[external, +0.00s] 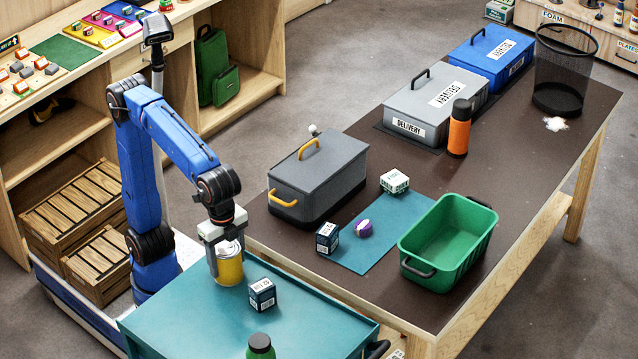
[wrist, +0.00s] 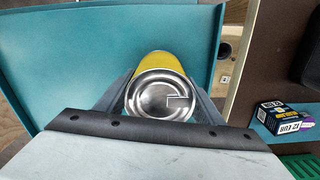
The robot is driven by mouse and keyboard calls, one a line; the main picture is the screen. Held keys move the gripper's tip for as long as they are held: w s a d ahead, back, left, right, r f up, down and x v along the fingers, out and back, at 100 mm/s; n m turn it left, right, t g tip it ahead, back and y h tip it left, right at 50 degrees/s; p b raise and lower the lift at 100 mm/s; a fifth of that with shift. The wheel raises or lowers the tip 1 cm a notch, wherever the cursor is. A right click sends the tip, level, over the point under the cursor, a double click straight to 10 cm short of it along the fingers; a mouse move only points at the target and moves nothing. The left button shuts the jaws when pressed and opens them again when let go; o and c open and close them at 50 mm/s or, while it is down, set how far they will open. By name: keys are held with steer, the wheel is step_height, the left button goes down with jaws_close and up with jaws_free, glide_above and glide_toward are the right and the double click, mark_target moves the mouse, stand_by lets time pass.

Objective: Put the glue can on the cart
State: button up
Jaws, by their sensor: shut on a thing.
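The glue can is a yellow can (external: 230,270) with a silver top, which fills the middle of the wrist view (wrist: 158,95). My gripper (external: 224,255) points down over the teal cart (external: 190,318) and is shut around the can's sides; it also shows in the wrist view (wrist: 160,100). The can is upright over the cart's back part, near the edge facing the brown table. Its base is at or just above the cart's surface; I cannot tell if it touches. The cart's surface also shows in the wrist view (wrist: 60,60).
A small dark box (external: 262,294) stands on the cart just right of the can. The brown table (external: 375,290) holds a grey toolbox (external: 318,178), a green bin (external: 448,240) and small boxes. The cart's left part is clear.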

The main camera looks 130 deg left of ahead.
steer(key=o, duration=1.5)
step_height(320, 180, up, 12)
steer(key=shift+r, duration=0.15)
steer(key=s+a+f+t, duration=0.1)
steer(key=s+a+f, duration=0.2)
steer(key=s+f, duration=0.5)
steer(key=s+a+f+n+t, duration=0.1)
steer(key=s+a+f, duration=0.3)
steer(key=s+f, duration=0.5)
steer(key=s+a+f+t, duration=0.2)
steer(key=s+a+f, duration=0.2)
steer(key=s+f, duration=0.5)
steer(key=shift+s+a+f+n+t, duration=0.1)
steer(key=shift+s+a+n+t, duration=0.1)
steer(key=shift+s, duration=0.3)
steer(key=shift+s+a+f+n+t, duration=0.1)
steer(key=shift+s+n+t, duration=0.1)
steer(key=shift+s, duration=0.3)
steer(key=shift+o, duration=0.3)
